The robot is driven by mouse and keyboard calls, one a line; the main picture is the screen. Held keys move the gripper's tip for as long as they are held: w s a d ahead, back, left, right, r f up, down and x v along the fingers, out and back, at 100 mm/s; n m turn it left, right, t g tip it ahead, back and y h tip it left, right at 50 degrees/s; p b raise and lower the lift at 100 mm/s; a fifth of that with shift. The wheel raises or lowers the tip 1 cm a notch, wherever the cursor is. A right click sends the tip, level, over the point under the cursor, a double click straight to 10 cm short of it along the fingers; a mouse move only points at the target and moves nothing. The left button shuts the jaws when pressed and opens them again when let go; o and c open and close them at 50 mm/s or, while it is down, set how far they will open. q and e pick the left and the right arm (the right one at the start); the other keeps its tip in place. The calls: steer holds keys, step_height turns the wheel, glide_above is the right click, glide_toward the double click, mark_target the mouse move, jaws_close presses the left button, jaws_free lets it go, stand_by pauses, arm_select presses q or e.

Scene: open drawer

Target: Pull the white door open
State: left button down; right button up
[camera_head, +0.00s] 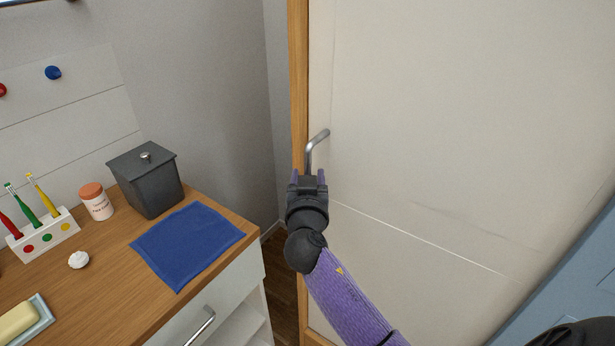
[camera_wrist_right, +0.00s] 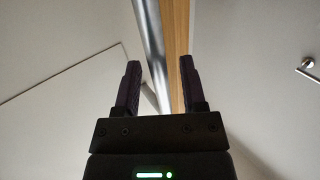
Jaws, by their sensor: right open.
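The white door (camera_head: 430,110) fills the right side of the head view and appears shut beside a wooden frame strip (camera_head: 298,90). Its silver bar handle (camera_head: 316,142) is near the door's left edge. My right gripper (camera_head: 308,173) is open at the lower end of the handle. In the right wrist view, the handle (camera_wrist_right: 150,40) runs down between the two dark fingers of the right gripper (camera_wrist_right: 160,68), closer to the left finger. I cannot tell whether it touches a finger. My left gripper is not in view.
A wooden counter (camera_head: 115,270) stands at left with a blue cloth (camera_head: 187,243), a grey lidded box (camera_head: 147,182), a pill bottle (camera_head: 96,201) and a toothbrush holder (camera_head: 43,237). A drawer handle (camera_head: 200,326) shows on its front. A blue panel (camera_head: 575,270) is at lower right.

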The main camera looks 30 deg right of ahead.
jaws_close()
stand_by(1.4)
